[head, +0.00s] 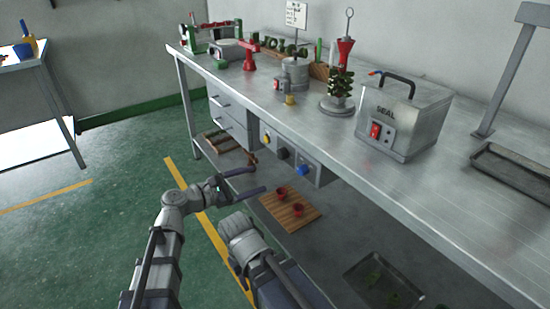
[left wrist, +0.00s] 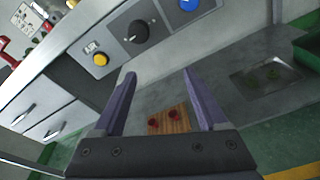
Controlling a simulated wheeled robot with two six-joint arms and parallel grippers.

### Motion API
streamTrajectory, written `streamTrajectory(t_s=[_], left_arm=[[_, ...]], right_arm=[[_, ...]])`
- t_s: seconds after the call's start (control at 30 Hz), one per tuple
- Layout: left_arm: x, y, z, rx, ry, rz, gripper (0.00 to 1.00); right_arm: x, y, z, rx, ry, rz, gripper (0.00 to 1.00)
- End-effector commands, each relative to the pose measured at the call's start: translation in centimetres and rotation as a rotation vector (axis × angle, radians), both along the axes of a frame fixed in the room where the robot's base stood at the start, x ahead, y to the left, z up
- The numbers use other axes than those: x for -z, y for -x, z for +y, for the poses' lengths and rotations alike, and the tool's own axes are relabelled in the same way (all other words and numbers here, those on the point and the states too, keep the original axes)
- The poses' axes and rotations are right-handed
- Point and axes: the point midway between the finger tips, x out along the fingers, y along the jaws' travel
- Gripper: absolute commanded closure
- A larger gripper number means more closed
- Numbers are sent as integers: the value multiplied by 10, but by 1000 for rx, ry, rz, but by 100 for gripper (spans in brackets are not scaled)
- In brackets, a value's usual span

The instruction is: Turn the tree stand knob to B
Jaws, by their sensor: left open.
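My left gripper (head: 245,181) is open and empty in the head view, with its two dark fingers in front of the control panel under the bench. In the left wrist view its fingers (left wrist: 159,74) point toward the panel, clear of it. A black round knob (head: 283,154) with a light pointer line sits between a yellow button and a blue knob; it shows larger in the left wrist view (left wrist: 138,31). Its letter marks are too small to read. A small dark-green tree on a round grey stand (head: 337,106) is on the bench above.
The yellow button (head: 266,138) and blue knob (head: 303,170) flank the black knob. Drawers (head: 230,122) are left of the panel. Below is a shelf with a wooden board (head: 289,213) and red cups. A SEAL box (head: 402,115) stands on the bench. Open floor lies left.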

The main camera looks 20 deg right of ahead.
Motion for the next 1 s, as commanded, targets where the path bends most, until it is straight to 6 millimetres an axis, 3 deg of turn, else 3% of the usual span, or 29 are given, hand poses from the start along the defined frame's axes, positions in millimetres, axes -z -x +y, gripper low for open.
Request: streamTrajectory(t_s=[0.1, 0.23, 0.47, 0.8, 1.0], left_arm=[[-22, -10, -8, -34, 150, 104, 25], [-33, -14, -11, -47, 226, 161, 25], [-34, -18, -17, -48, 238, 169, 25], [-34, -38, -63, -45, 236, 168, 25], [-34, -44, -79, -47, 235, 167, 25]], right_arm=[[0, 0, 0, 0, 0, 0, 50], [0, 0, 0, 0, 0, 0, 50], [0, 0, 0, 0, 0, 0, 50], [0, 0, 0, 0, 0, 0, 50], [0, 0, 0, 0, 0, 0, 50]])
